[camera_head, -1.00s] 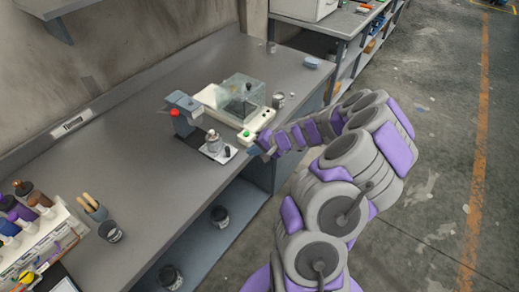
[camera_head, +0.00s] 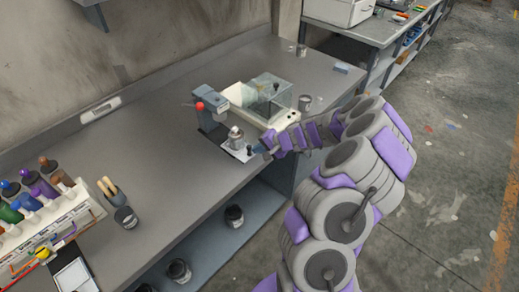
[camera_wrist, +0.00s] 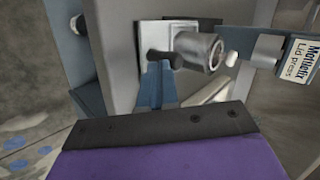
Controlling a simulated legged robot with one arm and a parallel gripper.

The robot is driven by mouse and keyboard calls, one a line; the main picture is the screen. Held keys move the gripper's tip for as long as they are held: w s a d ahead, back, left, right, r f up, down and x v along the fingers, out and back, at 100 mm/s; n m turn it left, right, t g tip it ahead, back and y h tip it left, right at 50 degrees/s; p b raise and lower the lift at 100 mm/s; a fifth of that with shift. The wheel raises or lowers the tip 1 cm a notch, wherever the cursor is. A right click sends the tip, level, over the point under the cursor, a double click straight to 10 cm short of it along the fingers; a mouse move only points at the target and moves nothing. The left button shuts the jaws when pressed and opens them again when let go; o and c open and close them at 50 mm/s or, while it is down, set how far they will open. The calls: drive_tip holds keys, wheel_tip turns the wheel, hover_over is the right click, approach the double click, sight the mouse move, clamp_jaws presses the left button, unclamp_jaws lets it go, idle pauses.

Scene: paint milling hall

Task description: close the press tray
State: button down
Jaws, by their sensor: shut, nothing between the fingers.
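The lid press (camera_head: 210,106) stands on the grey bench, with a blue-grey head and a red knob. Its pale tray (camera_head: 240,154) sticks out at the front, carrying a small metal can (camera_head: 236,134) and a black knob (camera_head: 250,150). The wrist view shows the tray plate (camera_wrist: 150,38), the can (camera_wrist: 198,50), the black knob (camera_wrist: 165,58) and the labelled press head (camera_wrist: 290,50). My gripper (camera_head: 262,148) is shut and empty at the tray's front end. Its blue fingers (camera_wrist: 157,82) point at the black knob; whether they touch it I cannot tell.
A cream device with a clear cover (camera_head: 262,98) stands close behind the press. A small can (camera_head: 305,102) is beside it. A cup with brushes (camera_head: 125,217) and a bottle rack (camera_head: 45,222) are at left. The bench between is clear.

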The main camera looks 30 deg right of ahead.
sight(243, 137)
drive_tip(key=w+a, duration=0.1)
drive_tip(key=w, duration=0.3)
drive_tip(key=w+a, duration=0.1)
drive_tip(key=w, duration=0.2)
drive_tip(key=shift+w+a, duration=0.1)
drive_tip(key=shift+a, duration=0.2)
drive_tip(key=shift+w+a, duration=0.15)
drive_tip(key=shift+w, duration=0.1)
drive_tip(key=shift+r, duration=0.2)
